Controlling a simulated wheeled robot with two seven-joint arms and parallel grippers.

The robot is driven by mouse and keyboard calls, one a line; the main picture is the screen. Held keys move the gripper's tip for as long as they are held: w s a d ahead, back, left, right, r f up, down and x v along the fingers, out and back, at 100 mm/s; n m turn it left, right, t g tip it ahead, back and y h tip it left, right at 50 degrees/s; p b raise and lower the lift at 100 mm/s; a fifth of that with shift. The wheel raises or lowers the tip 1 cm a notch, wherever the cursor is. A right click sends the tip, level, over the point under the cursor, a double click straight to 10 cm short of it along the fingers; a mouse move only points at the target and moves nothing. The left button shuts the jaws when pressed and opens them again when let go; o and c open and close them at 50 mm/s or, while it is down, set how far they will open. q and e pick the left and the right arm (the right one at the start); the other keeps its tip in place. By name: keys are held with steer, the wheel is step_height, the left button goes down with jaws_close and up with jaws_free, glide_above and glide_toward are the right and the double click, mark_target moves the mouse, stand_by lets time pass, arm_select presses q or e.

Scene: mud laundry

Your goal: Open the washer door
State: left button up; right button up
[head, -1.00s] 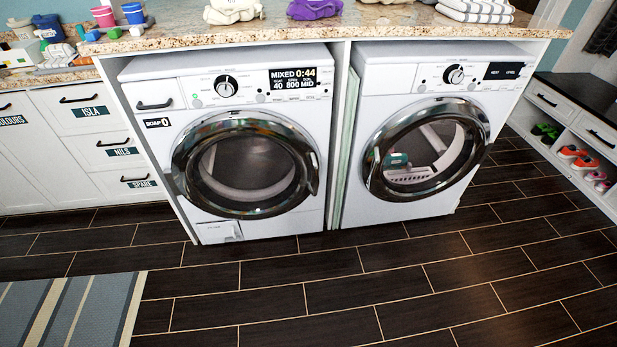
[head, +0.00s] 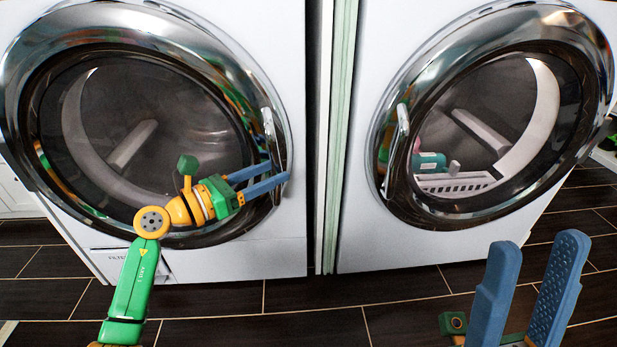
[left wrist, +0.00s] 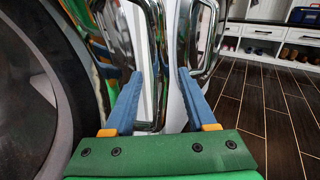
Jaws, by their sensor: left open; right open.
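The left machine, the washer (head: 290,235), has its round chrome-rimmed door (head: 190,50) shut. The door's upright chrome handle (head: 269,130) is on the right side of the rim. My left gripper (head: 278,172) is at the handle's lower part with its fingers apart. In the left wrist view, the handle (left wrist: 157,55) stands between the two open blue fingers (left wrist: 159,73); contact cannot be told. My right gripper (head: 538,243) is open and empty at the lower right, in front of the other machine.
The second front-loader (head: 365,235) stands to the right, its door (head: 540,30) shut, with a white rack and a teal item seen through its glass. A narrow gap with a pale panel (head: 338,130) separates the machines. Dark tiled floor (head: 310,320) lies clear in front.

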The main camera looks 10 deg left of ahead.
arm_select(q)
steer(key=b+x, duration=0.1)
steer(key=x, duration=0.4)
steer(key=shift+d+r, duration=0.1)
jaws_close()
stand_by(1.2)
